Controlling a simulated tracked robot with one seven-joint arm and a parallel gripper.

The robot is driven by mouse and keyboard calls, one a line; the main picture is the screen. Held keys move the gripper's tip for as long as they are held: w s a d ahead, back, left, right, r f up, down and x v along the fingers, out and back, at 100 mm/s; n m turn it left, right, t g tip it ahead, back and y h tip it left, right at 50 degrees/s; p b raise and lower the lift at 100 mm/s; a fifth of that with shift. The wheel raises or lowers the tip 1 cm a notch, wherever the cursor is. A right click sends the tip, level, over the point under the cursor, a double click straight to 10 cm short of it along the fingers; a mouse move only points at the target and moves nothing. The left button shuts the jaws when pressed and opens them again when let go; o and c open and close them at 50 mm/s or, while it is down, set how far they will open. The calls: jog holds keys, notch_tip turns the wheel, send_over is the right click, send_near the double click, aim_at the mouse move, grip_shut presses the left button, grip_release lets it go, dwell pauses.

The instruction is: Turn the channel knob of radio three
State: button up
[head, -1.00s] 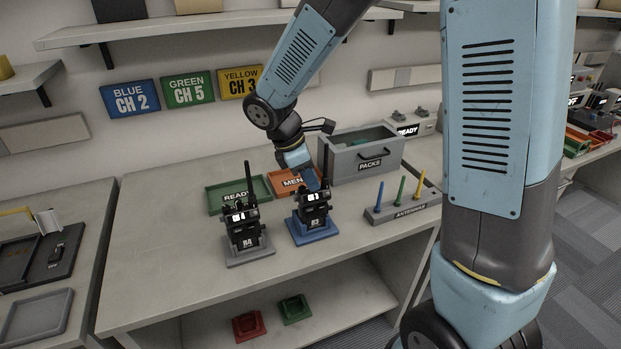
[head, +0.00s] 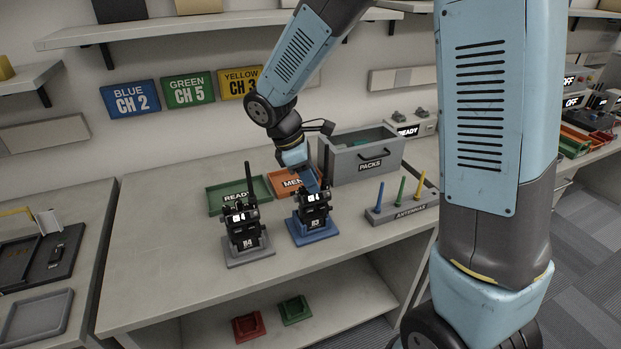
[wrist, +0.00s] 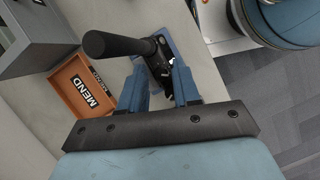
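Radio three (head: 313,206), a black handset marked R3 with a lit display, stands upright in a blue holder (head: 316,234) on the bench. Its antenna rises from the top and shows as a thick black rod in the wrist view (wrist: 110,44). My gripper (head: 313,187) is down at the top of this radio, from behind. In the wrist view its two blue fingers (wrist: 160,72) stand apart, with the dark radio top between and beyond them. The channel knob is not clearly visible, and contact with it cannot be told.
Radio four (head: 243,228) stands in a grey holder to the left. A green READY tray (head: 218,206) and an orange MEND tray (head: 276,181) lie behind. A grey PACKS bin (head: 345,163) and an antenna rack (head: 388,214) are to the right. The bench front is clear.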

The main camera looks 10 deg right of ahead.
jog(key=shift+o, duration=0.7)
jog(key=v, duration=1.3)
jog(key=shift+r, duration=0.3)
jog(key=shift+a, duration=0.1)
jog(key=s+d+r+m+t+y, duration=0.2)
jog(key=s+d+r+m+t, duration=0.1)
jog(key=s+d+m, duration=0.5)
jog(key=s+d+r+m+t+y, duration=0.2)
jog(key=s+d+r+m+t, duration=0.1)
jog(key=s+d+m, duration=0.6)
jog(key=d, duration=0.4)
jog(key=shift+s+d+y, duration=0.25)
jog(key=shift+d+y, duration=0.05)
jog(key=shift+d, duration=0.1)
